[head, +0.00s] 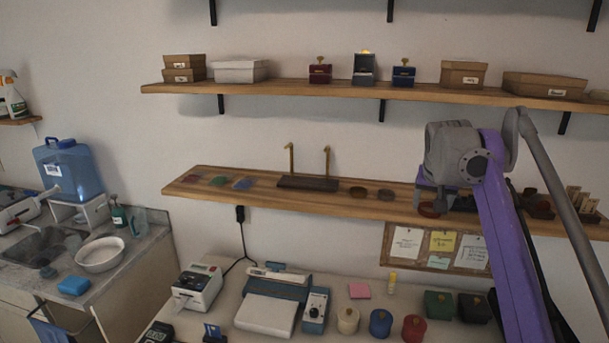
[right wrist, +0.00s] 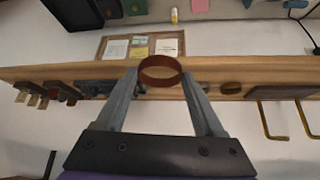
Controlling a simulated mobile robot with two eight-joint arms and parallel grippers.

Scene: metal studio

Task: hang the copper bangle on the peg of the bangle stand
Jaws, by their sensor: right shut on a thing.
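The copper bangle (right wrist: 160,79) is a reddish-brown ring between the fingertips of my right gripper (right wrist: 160,88), which is shut on it. In the head view the bangle (head: 430,210) shows under my right gripper (head: 436,200), in front of the right part of the middle shelf. The bangle stand (head: 308,184) has a dark base and two upright brass pegs with bent tips. It stands on the middle shelf, well left of the gripper; in the right wrist view it appears upside down at the right (right wrist: 286,92). My left gripper is not in view.
Two dark rings (head: 358,191) lie on the middle shelf (head: 410,207) between the stand and my right gripper. Coloured flat pieces (head: 218,181) lie left of the stand. An upper shelf (head: 290,90) with boxes hangs above. Small wooden holders (head: 582,200) stand at the far right.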

